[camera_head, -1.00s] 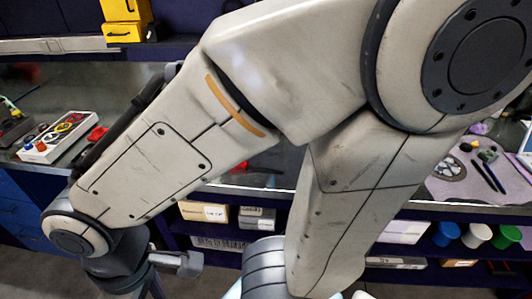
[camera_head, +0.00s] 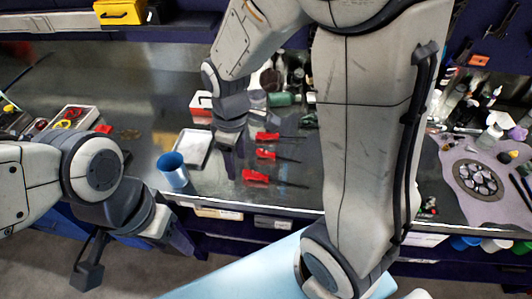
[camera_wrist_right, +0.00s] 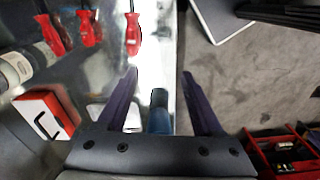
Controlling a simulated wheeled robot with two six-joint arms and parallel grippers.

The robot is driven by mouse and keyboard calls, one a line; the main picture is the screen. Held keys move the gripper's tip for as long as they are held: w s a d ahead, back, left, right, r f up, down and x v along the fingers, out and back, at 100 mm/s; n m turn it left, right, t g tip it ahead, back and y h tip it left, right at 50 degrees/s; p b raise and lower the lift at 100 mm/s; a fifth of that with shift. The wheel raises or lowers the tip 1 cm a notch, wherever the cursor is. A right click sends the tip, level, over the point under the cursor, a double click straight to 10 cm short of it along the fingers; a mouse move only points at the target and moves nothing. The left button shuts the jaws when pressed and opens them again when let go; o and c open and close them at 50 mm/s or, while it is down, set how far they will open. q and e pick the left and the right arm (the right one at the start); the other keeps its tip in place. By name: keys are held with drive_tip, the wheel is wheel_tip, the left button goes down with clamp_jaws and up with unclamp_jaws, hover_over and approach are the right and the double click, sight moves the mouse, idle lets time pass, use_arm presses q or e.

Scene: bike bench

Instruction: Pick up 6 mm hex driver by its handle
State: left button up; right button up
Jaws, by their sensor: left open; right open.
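Three red-handled drivers lie in a row on the bench, at the back (camera_head: 268,136), middle (camera_head: 265,154) and front (camera_head: 256,177), their dark shafts pointing right. I cannot read which is the 6 mm hex driver. My right gripper (camera_head: 229,143) hangs left of the handles in the head view. In the right wrist view my right gripper (camera_wrist_right: 160,103) is open and empty. The red handles show beyond it, the nearest to its line being the right-hand one (camera_wrist_right: 133,35). My left gripper (camera_head: 132,258) is open and empty, in front of the bench at lower left.
A red and white box (camera_head: 200,104) sits behind. A mat with a sprocket (camera_head: 478,180) lies at the right. The bench front between cup and drivers is clear.

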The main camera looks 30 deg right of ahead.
drive_tip(key=w+d, duration=0.3)
drive_tip(key=d, duration=0.1)
drive_tip(key=p, duration=0.1)
hover_over(250, 172)
drive_tip(key=shift+n, duration=0.3)
wheel_tip(250, 172, down, 6)
drive_tip(key=shift+s+r, duration=0.15)
drive_tip(key=shift+r, duration=0.1)
drive_tip(key=shift+d+f+p, duration=0.1)
drive_tip(key=shift+f+p, duration=0.55)
drive_tip(key=shift+f, duration=2.15)
use_arm(q)
wheel_tip(250, 172, up, 3)
drive_tip(key=shift+r, duration=0.15)
use_arm(e)
clamp_jaws()
